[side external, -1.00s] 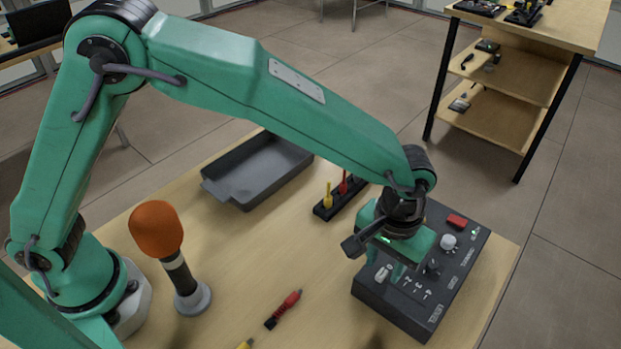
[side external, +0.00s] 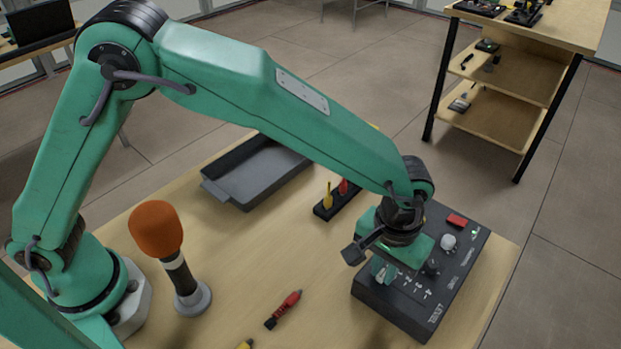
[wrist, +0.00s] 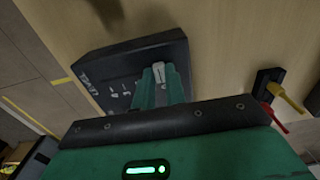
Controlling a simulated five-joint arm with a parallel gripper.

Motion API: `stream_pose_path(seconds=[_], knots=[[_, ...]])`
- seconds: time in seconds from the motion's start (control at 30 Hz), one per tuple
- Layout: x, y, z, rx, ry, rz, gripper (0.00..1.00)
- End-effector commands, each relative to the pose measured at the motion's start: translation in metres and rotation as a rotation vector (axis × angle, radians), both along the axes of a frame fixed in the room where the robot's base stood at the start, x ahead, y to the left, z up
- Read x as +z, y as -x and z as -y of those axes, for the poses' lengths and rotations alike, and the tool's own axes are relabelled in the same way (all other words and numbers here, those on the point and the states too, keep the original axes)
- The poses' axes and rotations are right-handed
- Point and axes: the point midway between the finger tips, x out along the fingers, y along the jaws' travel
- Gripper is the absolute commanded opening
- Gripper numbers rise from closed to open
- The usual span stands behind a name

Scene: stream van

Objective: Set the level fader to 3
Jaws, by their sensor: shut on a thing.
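The dark control box (side external: 399,316) sits at the right end of the wooden table. Its level fader has a pale cap (wrist: 158,72), which shows between my two fingers in the wrist view. My gripper (side external: 383,272) is low over the box's left part and shut on the fader cap; it also shows in the wrist view (wrist: 160,85). White scale digits (side external: 418,286) run from the gripper toward the LEVEL label (side external: 436,313). The cap is at the scale end away from that label. The fingers hide the digit beside it.
The box also carries a white knob (side external: 448,241), a dark knob (side external: 431,267) and a red button (side external: 457,220). A rack with coloured plugs (side external: 324,211) stands behind. A grey tray (side external: 215,190), an orange-topped microphone (side external: 157,230) and a red plug (side external: 286,307) are on the table.

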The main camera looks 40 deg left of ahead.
Motion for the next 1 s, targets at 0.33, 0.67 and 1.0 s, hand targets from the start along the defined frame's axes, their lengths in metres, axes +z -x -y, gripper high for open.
stream_pose_path(seconds=[0.33, 0.67, 1.0], knots=[[0.0, -0.001, 0.039, -0.002, 0.001, 0.001, 0.0], [0.001, -0.001, 0.059, 0.001, 0.003, 0.003, 0.0], [0.001, -0.001, 0.059, 0.001, 0.003, 0.003, 0.34]])
